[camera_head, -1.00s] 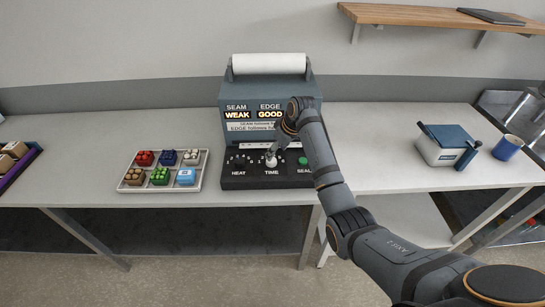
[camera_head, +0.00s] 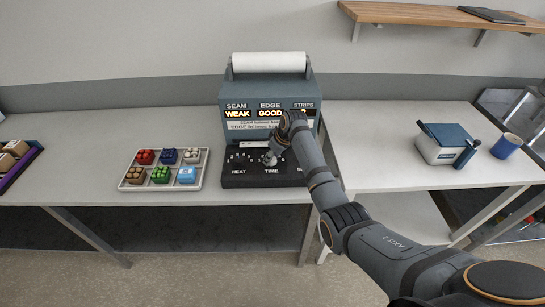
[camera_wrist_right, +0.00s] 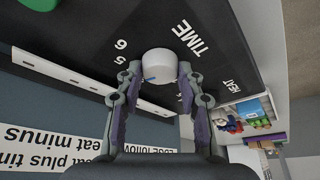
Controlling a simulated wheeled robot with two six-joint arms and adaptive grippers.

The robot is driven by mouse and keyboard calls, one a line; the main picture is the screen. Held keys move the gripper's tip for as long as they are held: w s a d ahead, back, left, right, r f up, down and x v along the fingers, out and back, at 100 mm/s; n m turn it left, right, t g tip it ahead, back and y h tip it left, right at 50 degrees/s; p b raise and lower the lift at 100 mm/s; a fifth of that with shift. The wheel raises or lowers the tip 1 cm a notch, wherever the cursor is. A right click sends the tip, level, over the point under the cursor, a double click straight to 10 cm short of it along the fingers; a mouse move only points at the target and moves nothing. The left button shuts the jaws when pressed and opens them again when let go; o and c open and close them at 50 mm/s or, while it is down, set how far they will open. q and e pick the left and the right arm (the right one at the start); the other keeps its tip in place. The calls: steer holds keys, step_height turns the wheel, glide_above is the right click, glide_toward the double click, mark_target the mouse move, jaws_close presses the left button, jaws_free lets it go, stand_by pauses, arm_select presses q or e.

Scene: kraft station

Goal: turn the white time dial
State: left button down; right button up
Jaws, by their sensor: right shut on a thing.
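The white time dial (camera_head: 269,159) sits above the word TIME on the black front panel of the sealing machine. In the right wrist view the dial (camera_wrist_right: 160,64) has a small blue mark near its edge, and numbers such as 5 and 6 are printed beside it. My right gripper (camera_head: 272,151) is at the dial. In the wrist view its two fingertips (camera_wrist_right: 161,72) are on either side of the dial, shut on it. The machine's display (camera_head: 270,113) reads SEAM WEAK and EDGE GOOD. My left gripper is not in view.
A tray of coloured blocks (camera_head: 126,188) lies further left on the table. A white and blue box (camera_head: 442,153) and a blue mug (camera_head: 507,147) stand at the right. The table between is clear.

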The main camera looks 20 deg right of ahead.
steer(key=shift+c, duration=0.9)
steer(key=m+p, duration=0.2)
steer(key=p, duration=0.1)
steer(key=shift+a+r+h, duration=0.1)
steer(key=shift+r+h, duration=0.15)
steer(key=shift+h, duration=0.15)
steer(key=shift+f+m+h+p, duration=0.1)
steer(key=shift+m+h+p, duration=0.3)
steer(key=shift+m+p, duration=0.5)
steer(key=shift+f+m+t+h+p, duration=0.1)
steer(key=shift+m+t+h+p, duration=0.25)
steer(key=shift+m, duration=0.55)
steer(key=o, duration=1.2)
steer(key=shift+c, duration=0.2)
